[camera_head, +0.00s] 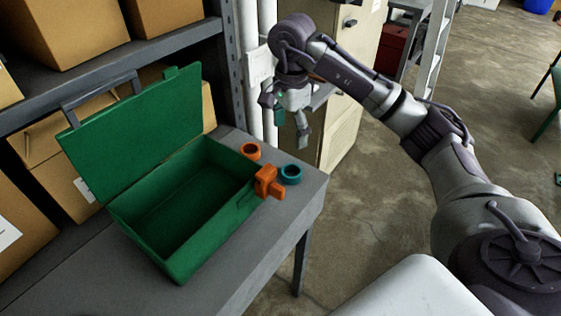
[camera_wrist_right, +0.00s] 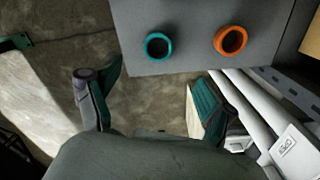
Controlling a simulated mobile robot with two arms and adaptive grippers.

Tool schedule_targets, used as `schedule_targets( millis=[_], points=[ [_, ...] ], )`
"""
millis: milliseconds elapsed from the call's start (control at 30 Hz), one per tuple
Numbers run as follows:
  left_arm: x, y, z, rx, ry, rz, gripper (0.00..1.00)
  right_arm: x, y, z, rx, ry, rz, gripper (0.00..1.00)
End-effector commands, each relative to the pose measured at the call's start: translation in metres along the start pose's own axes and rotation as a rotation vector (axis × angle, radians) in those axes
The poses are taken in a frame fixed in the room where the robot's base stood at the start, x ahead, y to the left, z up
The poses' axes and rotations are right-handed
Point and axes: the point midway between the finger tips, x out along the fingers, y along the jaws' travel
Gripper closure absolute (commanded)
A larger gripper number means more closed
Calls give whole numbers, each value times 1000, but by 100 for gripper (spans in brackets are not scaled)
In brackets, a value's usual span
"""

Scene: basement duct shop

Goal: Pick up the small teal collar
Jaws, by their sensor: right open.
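The small teal collar (camera_head: 291,182) is a ring lying flat on the grey table near its right end, beside an orange part. In the right wrist view the teal collar (camera_wrist_right: 148,47) shows near the table edge, beyond the fingertips. My right gripper (camera_head: 291,122) is open and empty, above and behind the collar, apart from it. Its two spread fingers (camera_wrist_right: 158,84) show in the right wrist view, with floor between them. My left gripper is out of view.
An orange collar (camera_head: 252,157) lies behind the teal one. An orange part (camera_head: 267,184) stands between the teal collar and an open green toolbox (camera_head: 222,228). Shelves with cardboard boxes (camera_head: 70,30) are behind. White pipes (camera_head: 268,120) rise behind the table's far end.

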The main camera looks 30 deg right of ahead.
Motion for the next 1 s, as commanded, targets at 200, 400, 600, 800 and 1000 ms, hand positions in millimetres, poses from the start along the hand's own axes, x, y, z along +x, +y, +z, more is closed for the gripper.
schedule_targets(
  millis=[200, 400, 600, 800, 1000],
  points=[
    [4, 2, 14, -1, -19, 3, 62, 35, 1, 1, 0, -4, 7, 17],
    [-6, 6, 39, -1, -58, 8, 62, 68, 1, 1, -1, -2, 5, 17],
    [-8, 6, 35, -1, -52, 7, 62, 86, 0, 0, 0, -1, 1, 17],
    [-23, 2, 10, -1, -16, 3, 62, 107, -2, -1, 1, -4, 7, 17],
    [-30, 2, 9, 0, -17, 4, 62, 133, -3, -2, 0, -2, 3, 17]
  ],
)
